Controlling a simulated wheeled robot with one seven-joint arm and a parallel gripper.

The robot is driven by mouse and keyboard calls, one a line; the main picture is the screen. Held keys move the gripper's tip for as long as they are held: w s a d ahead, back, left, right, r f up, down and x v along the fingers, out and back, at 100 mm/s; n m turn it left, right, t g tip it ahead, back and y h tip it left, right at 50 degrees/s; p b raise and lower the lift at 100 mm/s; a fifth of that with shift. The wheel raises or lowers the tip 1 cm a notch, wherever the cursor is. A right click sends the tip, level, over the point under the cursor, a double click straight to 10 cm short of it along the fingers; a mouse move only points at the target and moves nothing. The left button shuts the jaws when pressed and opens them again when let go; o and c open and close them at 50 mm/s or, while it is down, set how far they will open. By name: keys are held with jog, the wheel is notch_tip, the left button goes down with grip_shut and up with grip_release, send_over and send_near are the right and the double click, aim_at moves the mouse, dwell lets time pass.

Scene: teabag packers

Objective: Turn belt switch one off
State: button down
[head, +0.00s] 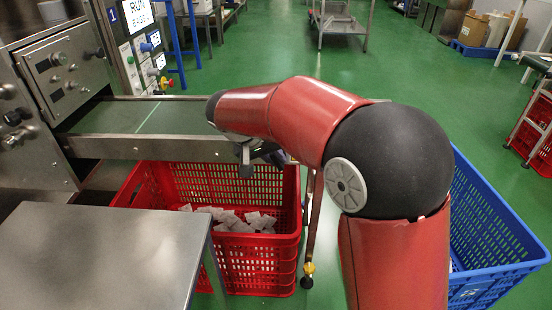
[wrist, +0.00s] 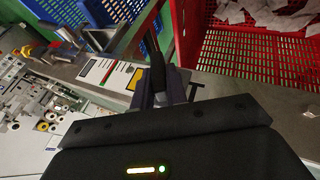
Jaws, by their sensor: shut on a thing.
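My gripper (head: 262,155) is beyond my bent red arm, above the red crate near the belt's right end; the arm partly hides it. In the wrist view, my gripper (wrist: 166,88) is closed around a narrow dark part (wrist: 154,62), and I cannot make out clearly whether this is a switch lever. Right beside it lies a white panel (wrist: 108,73) with red and yellow patches. No switch position is readable.
The conveyor belt (head: 150,117) runs under the steel machine (head: 75,80). The red crate (head: 255,245) below holds several white teabags (head: 232,217). A steel table (head: 100,255) is at front left, and a blue crate (head: 490,235) stands at right. Green floor lies open behind.

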jog(key=h, duration=0.2)
jog(key=n+h, duration=0.1)
jog(key=h, duration=0.3)
jog(key=shift+a+f+n+t, duration=0.3)
jog(key=shift+a, duration=0.1)
jog(key=h, duration=0.2)
jog(key=n+t+h, duration=0.1)
jog(key=n+h, duration=0.1)
jog(key=h, duration=0.1)
jog(key=shift+f+h+b, duration=0.3)
jog(key=shift+f+b, duration=0.05)
jog(key=shift+t, duration=0.3)
jog(key=c, duration=1.4)
grip_release()
jog(key=shift+r, duration=0.1)
